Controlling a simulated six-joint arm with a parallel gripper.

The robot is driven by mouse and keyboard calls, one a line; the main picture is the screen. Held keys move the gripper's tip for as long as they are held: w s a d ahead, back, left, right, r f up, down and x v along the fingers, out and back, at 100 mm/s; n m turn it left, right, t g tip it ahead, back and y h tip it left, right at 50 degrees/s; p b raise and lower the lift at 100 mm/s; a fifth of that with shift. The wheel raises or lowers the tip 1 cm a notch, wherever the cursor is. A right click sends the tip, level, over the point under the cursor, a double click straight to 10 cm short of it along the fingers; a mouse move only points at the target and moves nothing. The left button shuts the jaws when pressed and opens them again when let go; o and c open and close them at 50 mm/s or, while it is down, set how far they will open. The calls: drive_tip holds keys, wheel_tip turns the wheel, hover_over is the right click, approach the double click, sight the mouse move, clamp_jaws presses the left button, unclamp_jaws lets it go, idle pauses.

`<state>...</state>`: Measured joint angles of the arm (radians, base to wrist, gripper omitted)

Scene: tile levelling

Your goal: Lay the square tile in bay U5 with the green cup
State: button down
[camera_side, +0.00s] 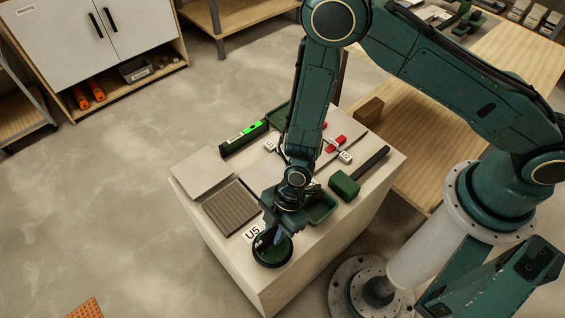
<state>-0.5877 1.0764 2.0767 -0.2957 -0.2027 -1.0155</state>
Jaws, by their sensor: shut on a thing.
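My gripper (270,238) is shut on the green cup (273,257), a dark green round piece near the front corner of the pale worktop. I cannot tell whether the cup touches the worktop. Just beyond it lies the label U5 (253,233), next to a grey ribbed patch (232,207) that looks like bay U5. A plain light-grey square tile (201,172) lies beyond the ribbed patch, at the far left of the worktop. The cup is apart from the tile. My wrist hides part of the worktop's middle.
A brown block (368,110) stands behind. A white cabinet (85,35) stands at upper left.

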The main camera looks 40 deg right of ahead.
drive_tip(key=shift+r, duration=2.75)
drive_tip(key=shift+w, duration=0.1)
drive_tip(key=w+a+r+m+t+h, duration=0.2)
drive_tip(key=w+m+t+h, duration=0.2)
drive_tip(key=w+m, duration=1.4)
drive_tip(key=shift+w, duration=7.35)
drive_tip(key=shift+f, duration=0.25)
wheel_tip(320, 180, down, 6)
